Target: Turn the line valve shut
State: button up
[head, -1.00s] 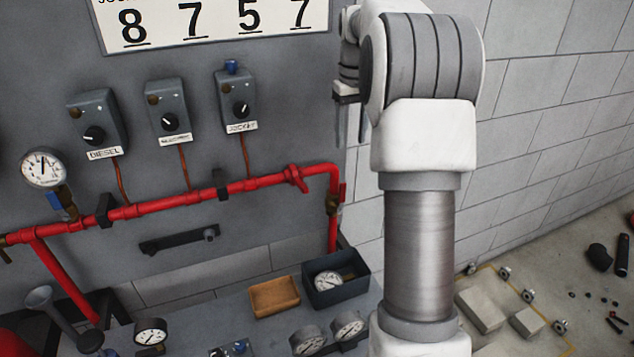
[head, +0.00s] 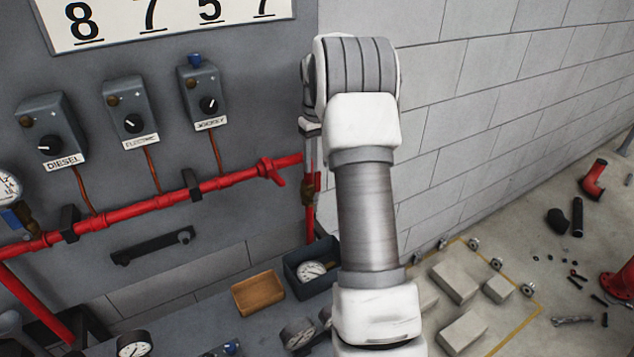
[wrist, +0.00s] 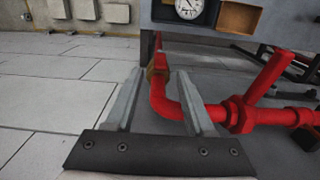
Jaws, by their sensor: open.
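A red pipe (head: 130,211) runs along the grey panel and bends down at its right end. A brass valve body with a red handle (head: 310,188) sits on the down-going part; it also shows in the wrist view (wrist: 157,68). A red lever-like fitting (head: 271,170) stands on the pipe left of the bend, and in the wrist view (wrist: 266,78). I cannot tell which one is the line valve. My gripper (wrist: 160,85) is open and empty, its fingers either side of the bend and brass valve in the picture; contact is unclear. My arm partly hides the bend in the head view.
A dark bin with a gauge (head: 312,268) and a wooden tray (head: 258,293) sit on the bench below. Three control boxes, one marked DIESEL (head: 47,133), hang above the pipe. Grey blocks (head: 463,335) and loose parts lie on the floor at right.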

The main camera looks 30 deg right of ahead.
aim_at(317, 192)
notch_tip(317, 192, down, 7)
dwell(0.3)
grip_shut()
dwell(1.4)
